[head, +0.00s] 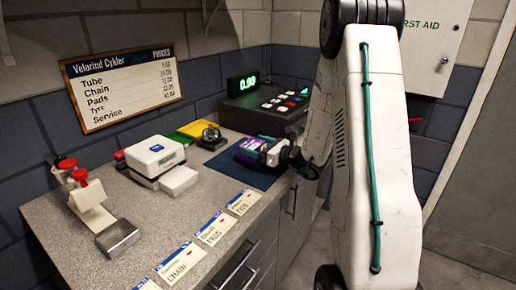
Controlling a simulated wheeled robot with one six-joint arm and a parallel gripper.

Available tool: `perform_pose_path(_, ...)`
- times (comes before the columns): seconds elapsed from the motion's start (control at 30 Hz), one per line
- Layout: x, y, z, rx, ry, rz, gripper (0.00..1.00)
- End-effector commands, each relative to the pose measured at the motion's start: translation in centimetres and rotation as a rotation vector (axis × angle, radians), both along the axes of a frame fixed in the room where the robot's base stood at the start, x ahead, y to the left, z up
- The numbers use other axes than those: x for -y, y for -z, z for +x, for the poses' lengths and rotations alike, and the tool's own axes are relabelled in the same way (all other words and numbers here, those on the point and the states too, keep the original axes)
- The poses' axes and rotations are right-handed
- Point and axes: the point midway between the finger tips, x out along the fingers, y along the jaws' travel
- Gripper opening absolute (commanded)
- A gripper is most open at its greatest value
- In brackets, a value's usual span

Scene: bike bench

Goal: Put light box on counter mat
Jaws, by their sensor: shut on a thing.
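The light box (247,149), a small purple box with green and pale markings, is over the counter mat. The counter mat (232,168) is a flat dark blue sheet on the grey counter, partly hidden by the box and my gripper. My gripper (262,150) reaches in from the right and is shut on the light box. I cannot tell whether the box touches the mat or is just above it.
A black till (262,108) with a green display stands behind the mat. Price cards (214,229) line the front edge.

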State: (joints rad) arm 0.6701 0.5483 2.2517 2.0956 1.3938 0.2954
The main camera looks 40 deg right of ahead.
Motion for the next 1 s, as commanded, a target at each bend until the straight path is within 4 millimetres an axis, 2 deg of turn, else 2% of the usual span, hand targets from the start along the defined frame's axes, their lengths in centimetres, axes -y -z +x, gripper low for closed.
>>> perform_pose_path(0.03,0.0,0.8,0.0,-0.002,-0.001,0.002,0.58)
perform_pose_path(0.1,0.0,1.3,0.1,0.0,-0.001,-0.001,0.58)
perform_pose_path(0.43,0.1,1.5,0.0,0.001,0.002,-0.001,0.58)
perform_pose_path(0.47,0.1,1.6,0.0,0.001,0.002,-0.001,0.86)
perform_pose_path(0.5,0.1,1.5,0.0,0.002,0.002,-0.002,0.97)
perform_pose_path(0.53,0.1,1.5,0.0,0.002,0.002,-0.002,1.0)
perform_pose_path(0.83,0.2,1.1,0.0,0.003,0.002,-0.002,1.0)
perform_pose_path(1.0,1.1,1.2,-2.5,0.001,0.007,0.0,1.0)
